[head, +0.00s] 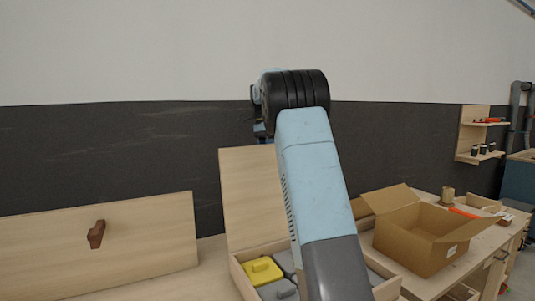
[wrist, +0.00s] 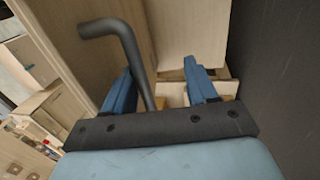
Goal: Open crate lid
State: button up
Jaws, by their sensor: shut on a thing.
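The crate (head: 388,290) is at the bottom centre of the head view, partly hidden by my arm. Its plain wooden lid (head: 248,195) stands raised, close to upright, behind the crate. A yellow block (head: 262,270) and grey blocks lie inside. My gripper is mostly hidden behind my arm at the lid's top. In the wrist view my gripper (wrist: 160,66) has its blue fingers apart around part of the lid; the exact contact is unclear. A dark bent bar (wrist: 130,50) passes beside the left finger.
An open cardboard box (head: 418,235) stands on the bench to the right. A wooden panel with a brown handle (head: 97,234) stands at the left. A small wall shelf (head: 476,135) hangs at the far right. The dark wall is close behind the lid.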

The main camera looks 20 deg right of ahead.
jog(key=shift+w+a+f, duration=0.1)
jog(key=shift+f, duration=0.15)
notch_tip(320, 180, up, 8)
jog(key=w, duration=0.1)
jog(key=shift+w+f, duration=0.15)
dwell(0.7)
jog(key=s+a+n+t, duration=0.2)
jog(key=s+a+n, duration=0.3)
jog(key=s, duration=0.6)
jog(key=s+a+n+t, duration=0.2)
jog(key=s+a+n, duration=0.25)
jog(key=s, duration=0.75)
jog(key=s+a+f+n+t, duration=0.2)
jog(key=s+a+f+n, duration=0.1)
jog(key=s+f, duration=0.4)
jog(key=s+a+f+n+t, duration=0.1)
jog(key=s+a+f+n, duration=0.3)
jog(key=s, duration=0.9)
notch_tip(320, 180, down, 3)
jog(key=shift+f+n+t, duration=0.1)
jog(key=shift+n+t, duration=0.3)
jog(key=shift+n, duration=0.15)
